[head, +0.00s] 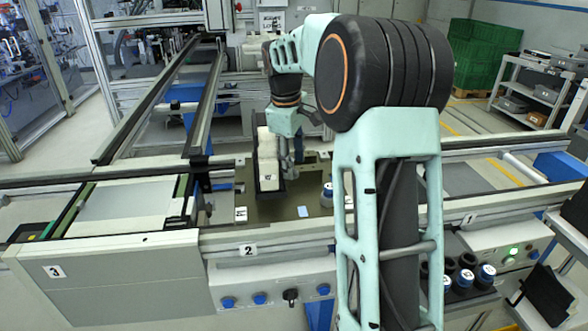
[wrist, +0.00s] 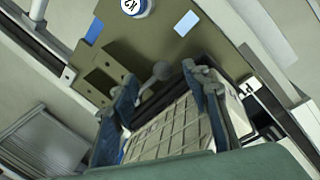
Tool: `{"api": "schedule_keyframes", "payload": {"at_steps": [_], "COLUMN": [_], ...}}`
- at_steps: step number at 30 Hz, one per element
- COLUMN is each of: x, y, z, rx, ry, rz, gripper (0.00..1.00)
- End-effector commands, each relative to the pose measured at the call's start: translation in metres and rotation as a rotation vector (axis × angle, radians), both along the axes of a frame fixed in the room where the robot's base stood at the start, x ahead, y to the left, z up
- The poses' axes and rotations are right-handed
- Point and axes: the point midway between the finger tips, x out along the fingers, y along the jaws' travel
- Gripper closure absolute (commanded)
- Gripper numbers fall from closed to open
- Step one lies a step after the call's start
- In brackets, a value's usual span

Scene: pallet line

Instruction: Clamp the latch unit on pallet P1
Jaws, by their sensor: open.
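Pallet P1, an olive plate (head: 275,211), lies on the line in the middle of the head view. It also shows in the wrist view (wrist: 163,28) with an olive bracket (wrist: 110,68). A grey lever with a round knob (wrist: 161,70) shows by the bracket, between my fingertips in the picture; I cannot tell whether they touch it. A tall white block (head: 267,160) stands on the pallet in the head view. My gripper (head: 287,163) is just right of it, pointing down; its open fingers show in the wrist view (wrist: 160,76). A white ribbed body (wrist: 172,130) shows between the fingers.
A blue-and-white capped part (head: 327,190) and a pale blue patch (head: 303,211) are on the pallet's right. Rails (head: 150,105) run behind. Buttons (head: 260,298) line the front panel. Several dark round parts (head: 467,262) stand at the right front. My arm hides the right-middle.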

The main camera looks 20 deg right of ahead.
Motion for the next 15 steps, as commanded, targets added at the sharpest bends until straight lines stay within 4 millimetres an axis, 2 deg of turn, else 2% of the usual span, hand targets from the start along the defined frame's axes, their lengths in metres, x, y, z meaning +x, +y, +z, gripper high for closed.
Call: {"api": "schedule_keyframes", "payload": {"at_steps": [3, 6, 15], "x": [0.002, 0.003, 0.003], "y": [-0.002, -0.003, -0.003], "z": [-0.015, -0.02, -0.022], "rx": [0.001, 0.0, 0.0], "ry": [0.002, 0.0, -0.002], "rz": [-0.001, -0.001, -0.001], "gripper": [0.57, 0.57, 0.57]}}
